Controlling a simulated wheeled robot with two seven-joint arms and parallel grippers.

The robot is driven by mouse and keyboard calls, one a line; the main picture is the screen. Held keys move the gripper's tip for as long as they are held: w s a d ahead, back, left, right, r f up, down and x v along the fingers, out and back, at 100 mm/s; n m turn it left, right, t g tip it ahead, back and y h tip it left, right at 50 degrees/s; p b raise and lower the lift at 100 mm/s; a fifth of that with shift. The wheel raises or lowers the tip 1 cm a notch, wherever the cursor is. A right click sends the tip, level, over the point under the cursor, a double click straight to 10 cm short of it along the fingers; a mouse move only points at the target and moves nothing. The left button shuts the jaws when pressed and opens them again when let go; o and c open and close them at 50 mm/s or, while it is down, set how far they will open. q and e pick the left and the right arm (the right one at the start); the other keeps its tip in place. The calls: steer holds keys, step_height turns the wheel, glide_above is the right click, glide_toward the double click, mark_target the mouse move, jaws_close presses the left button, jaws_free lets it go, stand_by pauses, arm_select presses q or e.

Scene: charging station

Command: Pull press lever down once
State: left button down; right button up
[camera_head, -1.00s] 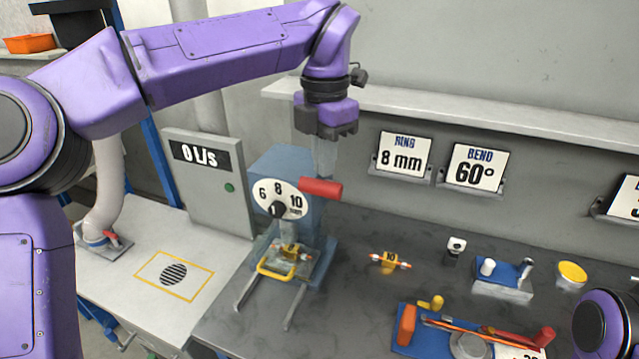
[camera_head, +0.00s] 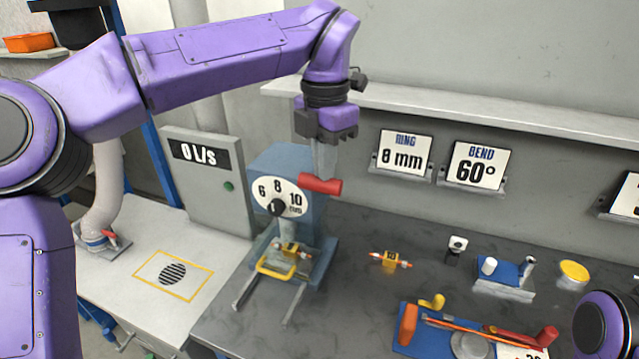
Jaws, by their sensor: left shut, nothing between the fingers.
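The press (camera_head: 284,160) is a blue machine on the dark bench, with a white dial (camera_head: 280,199) marked 6, 8 and 10 mm and a black knob. Its lever has a red handle (camera_head: 320,186) sticking out to the upper right. My left gripper (camera_head: 323,174) points down with its fingers shut and empty, right at the top of the red handle; it looks to touch it. Below the dial, a yellow-handled piece (camera_head: 280,268) sits at the press's base between two grey rails. My right gripper is out of view; only part of my right arm shows at the lower right.
A yellow die with orange ends (camera_head: 390,260) lies right of the press. A blue bending fixture (camera_head: 425,345) and a small blue-topped block (camera_head: 505,275) stand farther right. A grey cabinet (camera_head: 205,185) reading 0 L/s stands left. A shelf (camera_head: 450,115) runs along the wall behind.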

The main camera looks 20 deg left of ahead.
mark_target(321, 188)
arm_select(q)
steer(key=shift+s+f, duration=0.2)
steer(key=shift+f, duration=0.25)
steer(key=shift+s+f+b, duration=0.2)
steer(key=shift+f+b, duration=0.4)
steer(key=shift+b, duration=0.3)
steer(key=shift+s+f+b, duration=0.35)
steer(key=shift+f+b, duration=0.2)
steer(key=shift+b, duration=0.1)
steer(key=shift+s+f+b, duration=0.3)
steer(key=shift+f+b, duration=0.25)
steer(key=shift+b, duration=0.05)
steer(key=shift+s+f+b, duration=0.25)
steer(key=shift+f+b, duration=0.3)
steer(key=shift+b, duration=0.05)
